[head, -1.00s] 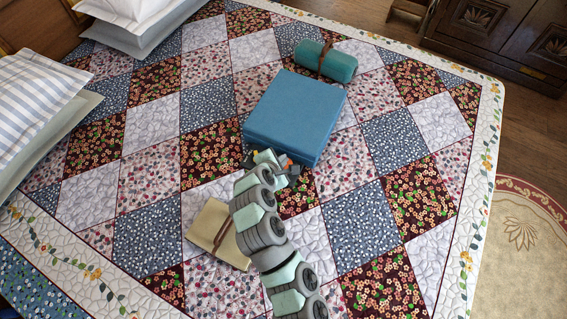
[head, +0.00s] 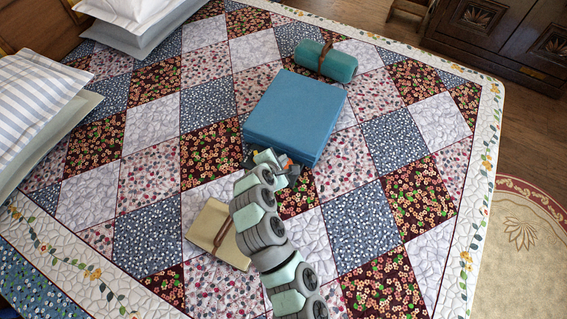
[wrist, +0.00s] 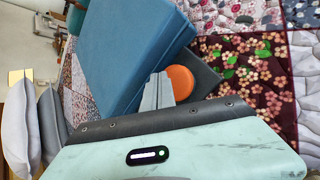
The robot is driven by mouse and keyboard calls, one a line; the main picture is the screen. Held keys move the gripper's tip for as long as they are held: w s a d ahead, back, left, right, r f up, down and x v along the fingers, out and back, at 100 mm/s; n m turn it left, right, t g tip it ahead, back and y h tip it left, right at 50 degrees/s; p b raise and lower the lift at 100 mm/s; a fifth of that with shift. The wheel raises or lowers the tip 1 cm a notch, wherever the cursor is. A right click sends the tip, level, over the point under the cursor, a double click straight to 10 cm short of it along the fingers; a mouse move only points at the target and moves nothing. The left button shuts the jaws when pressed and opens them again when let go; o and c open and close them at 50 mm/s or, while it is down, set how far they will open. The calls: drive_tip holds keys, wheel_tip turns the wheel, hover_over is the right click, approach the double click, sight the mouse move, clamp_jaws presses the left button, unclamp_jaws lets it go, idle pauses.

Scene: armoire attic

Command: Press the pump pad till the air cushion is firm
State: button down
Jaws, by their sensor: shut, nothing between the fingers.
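The blue air cushion (head: 293,112) lies on the quilt in the middle of the head view, thick and square-edged. It also fills the upper left of the wrist view (wrist: 120,50). The round orange pump pad (wrist: 180,82) sits on a dark grey base (wrist: 205,72) beside the cushion. In the head view my arm mostly hides the pad, and only a bit of orange shows. My gripper (wrist: 158,90) is shut and empty, its fingers beside the pad in the wrist view. I cannot tell whether they touch it.
A teal roll with a brown strap (head: 327,62) lies behind the cushion. A beige strapped pouch (head: 208,228) lies left of my arm. Pillows (head: 36,105) are stacked at the left edge. The patchwork quilt (head: 375,222) is bare to the right.

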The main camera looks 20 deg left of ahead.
drive_tip(key=shift+f, duration=0.15)
drive_tip(key=shift+f, duration=0.3)
drive_tip(key=shift+f+b, duration=0.85)
drive_tip(key=shift+f, duration=0.15)
idle(1.1)
idle(0.4)
drive_tip(key=shift+r+p, duration=0.9)
drive_tip(key=shift+r, duration=0.55)
drive_tip(key=shift+r, duration=0.1)
drive_tip(key=shift+r+p, duration=1.7)
drive_tip(key=shift+r, duration=0.75)
